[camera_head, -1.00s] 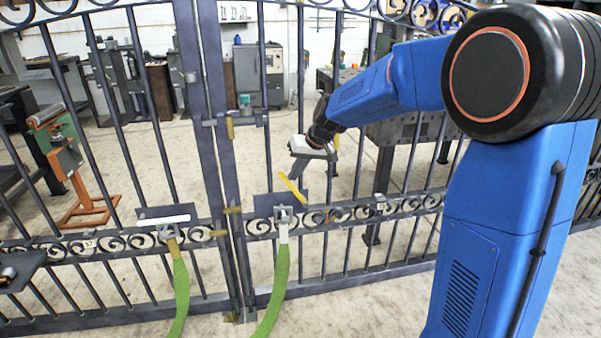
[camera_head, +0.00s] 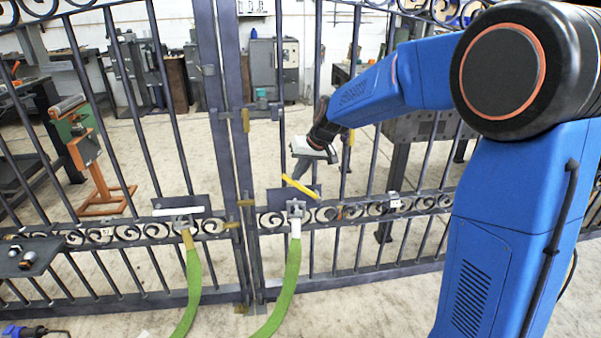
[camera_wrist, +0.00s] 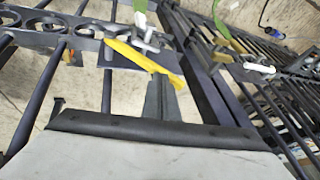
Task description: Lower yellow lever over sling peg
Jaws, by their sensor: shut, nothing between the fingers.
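The yellow lever (camera_head: 299,187) is on the right gate leaf, tilted, its upper end to the left and above the sling peg bracket (camera_head: 296,208). A green sling (camera_head: 286,287) with a white end hangs from this bracket. In the wrist view the yellow lever (camera_wrist: 143,56) crosses just beyond my fingers. My gripper (camera_head: 296,178) is shut and empty, with its tips at the lever's upper part. I cannot tell whether they touch it. The wrist view also shows my closed fingers (camera_wrist: 163,95).
A white lever (camera_head: 178,211) lies level on the left leaf, above a second green sling (camera_head: 194,285). Gate bars and a scroll rail (camera_head: 350,211) surround my gripper. A dark shelf with small parts (camera_head: 28,262) is at lower left.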

